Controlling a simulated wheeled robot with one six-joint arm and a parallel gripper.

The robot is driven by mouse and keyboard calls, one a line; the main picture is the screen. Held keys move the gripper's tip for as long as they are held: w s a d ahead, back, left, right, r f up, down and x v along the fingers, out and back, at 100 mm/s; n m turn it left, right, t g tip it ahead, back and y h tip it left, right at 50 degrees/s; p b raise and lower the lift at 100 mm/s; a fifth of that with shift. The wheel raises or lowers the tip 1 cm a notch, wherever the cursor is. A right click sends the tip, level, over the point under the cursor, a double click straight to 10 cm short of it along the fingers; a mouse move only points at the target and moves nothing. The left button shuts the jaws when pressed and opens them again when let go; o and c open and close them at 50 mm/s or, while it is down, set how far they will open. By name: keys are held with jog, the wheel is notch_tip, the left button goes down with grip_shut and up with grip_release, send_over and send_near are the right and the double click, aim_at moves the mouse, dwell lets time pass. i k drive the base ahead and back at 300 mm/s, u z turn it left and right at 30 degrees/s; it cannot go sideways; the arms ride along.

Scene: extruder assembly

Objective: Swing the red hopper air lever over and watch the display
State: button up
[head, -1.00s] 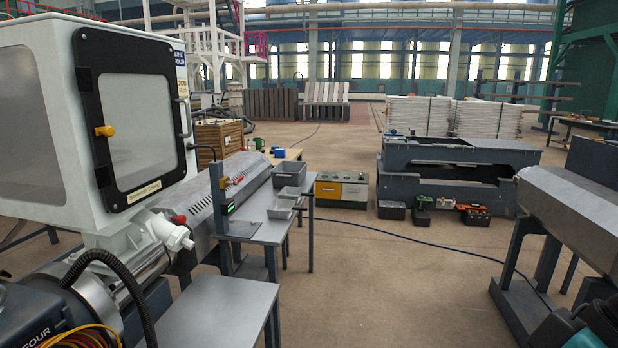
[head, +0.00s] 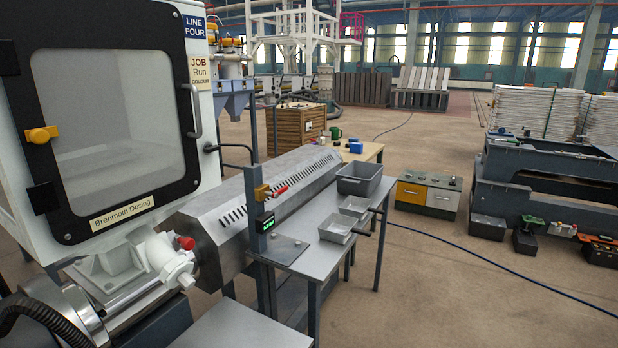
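A small red lever (head: 277,192) sits on a brass valve (head: 262,193) on a dark upright post (head: 251,205). The lever slants up to the right. A small black display (head: 265,222) with green lit characters is fixed to the post below the valve; its characters are too small to read. The post stands on a plate on the grey metal table (head: 300,262). A white hopper cabinet (head: 208,130) with a black-framed window door stands at left. A red knob (head: 186,243) sits on the white fitting below it. My gripper is not in view.
Grey bins (head: 360,180) stand on the table behind the post. A lower grey table top (head: 240,326) is in the near foreground.

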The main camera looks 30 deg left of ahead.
aim_at(276, 194)
jog(key=i, duration=1.6)
jog(key=u, duration=2.05)
jog(key=k, duration=0.5)
jog(key=u, duration=0.8)
jog(key=i, duration=0.65)
jog(key=z, duration=1.55)
